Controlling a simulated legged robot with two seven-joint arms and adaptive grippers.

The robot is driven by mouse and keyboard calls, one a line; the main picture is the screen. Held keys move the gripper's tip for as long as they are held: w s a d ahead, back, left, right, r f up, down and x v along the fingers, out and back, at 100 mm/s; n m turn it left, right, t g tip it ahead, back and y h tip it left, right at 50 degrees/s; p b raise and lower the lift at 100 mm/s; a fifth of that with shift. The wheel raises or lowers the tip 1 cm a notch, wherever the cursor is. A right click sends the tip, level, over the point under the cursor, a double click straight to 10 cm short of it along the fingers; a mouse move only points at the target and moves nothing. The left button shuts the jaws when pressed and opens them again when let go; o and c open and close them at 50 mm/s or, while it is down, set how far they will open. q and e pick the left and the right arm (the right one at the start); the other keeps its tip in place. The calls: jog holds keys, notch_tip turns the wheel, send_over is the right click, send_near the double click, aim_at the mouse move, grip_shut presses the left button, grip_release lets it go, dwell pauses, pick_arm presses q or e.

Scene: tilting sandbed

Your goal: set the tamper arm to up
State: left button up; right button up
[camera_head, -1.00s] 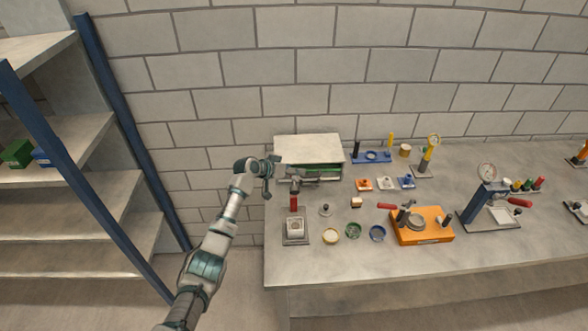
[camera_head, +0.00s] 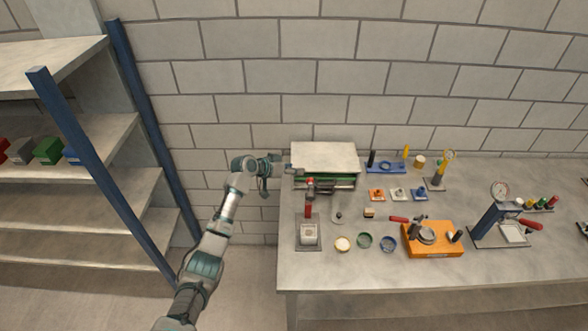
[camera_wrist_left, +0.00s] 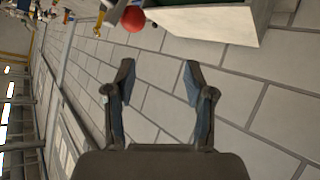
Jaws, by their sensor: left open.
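The tamper stands at the left end of the bench. It has a red post (camera_head: 308,211) and a base with a pale square block (camera_head: 309,234). A dark arm with a red knob (camera_head: 310,183) shows above the post; its exact angle is hard to tell. In the left wrist view a red ball (camera_wrist_left: 133,18), likely this knob, sits at the top edge, beyond the fingers. My left gripper (camera_head: 281,177) is open and empty, left of the tamper's top and apart from it. The left wrist view shows its fingers (camera_wrist_left: 158,80) spread with only wall behind.
A pale-topped box with a green front (camera_head: 325,163) stands close behind the tamper. Round rings (camera_head: 364,240), an orange fixture (camera_head: 432,240) and a gauge press (camera_head: 490,225) lie to the right. A shelf unit with blue posts (camera_head: 145,140) is at the left.

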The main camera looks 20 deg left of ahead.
pick_arm(q)
jog(key=s+a+r, duration=0.4)
jog(key=a+r, duration=0.3)
jog(key=r, duration=0.1)
jog(key=shift+a+r, duration=0.15)
jog(key=shift+a, duration=0.1)
dwell(0.7)
jog(key=shift+d, duration=0.15)
jog(key=v, duration=1.2)
jog(key=shift+w, duration=0.1)
